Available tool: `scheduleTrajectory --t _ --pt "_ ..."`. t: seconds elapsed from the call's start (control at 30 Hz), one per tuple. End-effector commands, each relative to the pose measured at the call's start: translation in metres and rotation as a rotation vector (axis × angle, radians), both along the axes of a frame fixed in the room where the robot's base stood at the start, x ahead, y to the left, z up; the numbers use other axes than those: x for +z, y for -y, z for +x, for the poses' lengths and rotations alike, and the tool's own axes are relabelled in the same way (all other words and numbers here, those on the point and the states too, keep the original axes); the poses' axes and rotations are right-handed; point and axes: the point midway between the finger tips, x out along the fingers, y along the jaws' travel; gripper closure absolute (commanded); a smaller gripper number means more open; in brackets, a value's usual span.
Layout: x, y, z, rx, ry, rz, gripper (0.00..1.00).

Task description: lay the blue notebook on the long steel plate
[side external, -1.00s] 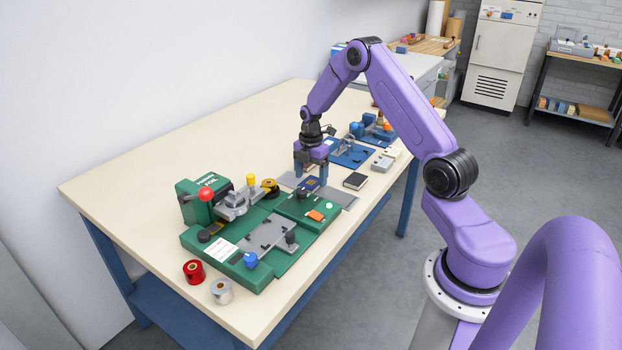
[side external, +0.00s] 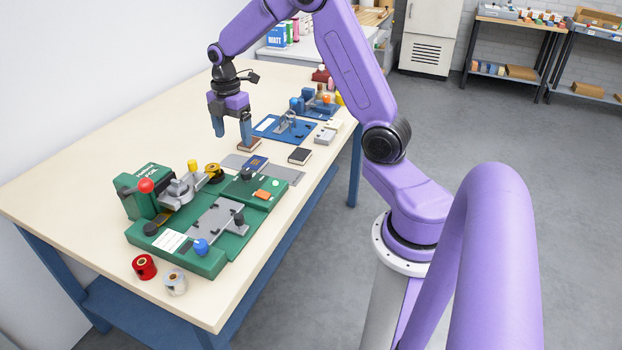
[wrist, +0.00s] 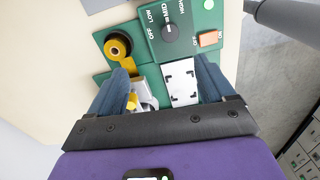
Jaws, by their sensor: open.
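The blue notebook (side external: 257,162), dark with small yellow marks, lies across the middle of the long steel plate (side external: 284,174) in the side view. Grey plate shows on both sides of it. My gripper (side external: 232,134) is open and empty, apart from the notebook, up and left of it in the side view. One finger overlaps a brown book (side external: 249,145) in the picture; I cannot tell whether they touch. In the wrist view my open gripper (wrist: 166,88) has nothing between its fingers, and the blue notebook is not visible there.
A black notebook (side external: 300,156) lies beside the plate. A green machine (side external: 215,256) with a yellow roll (side external: 214,172) stands in front; it also fills the wrist view (wrist: 150,45). A blue fixture (side external: 287,128) stands behind. The table's left part is clear.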

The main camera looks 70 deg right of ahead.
Motion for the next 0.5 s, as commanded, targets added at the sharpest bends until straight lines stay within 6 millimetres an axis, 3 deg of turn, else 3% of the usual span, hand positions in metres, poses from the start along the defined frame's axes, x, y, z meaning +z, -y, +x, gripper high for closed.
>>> scheduleTrajectory --t 0.03,0.2,0.3,0.5 --pt "0.008 -0.027 -0.010 -0.007 0.005 0.001 0.18" --pt "0.026 -0.099 -0.056 -0.079 0.007 0.004 0.18" --pt "0.035 -0.133 -0.089 -0.120 0.011 0.008 0.18" --pt "0.045 -0.178 -0.166 -0.204 0.011 0.015 0.18"
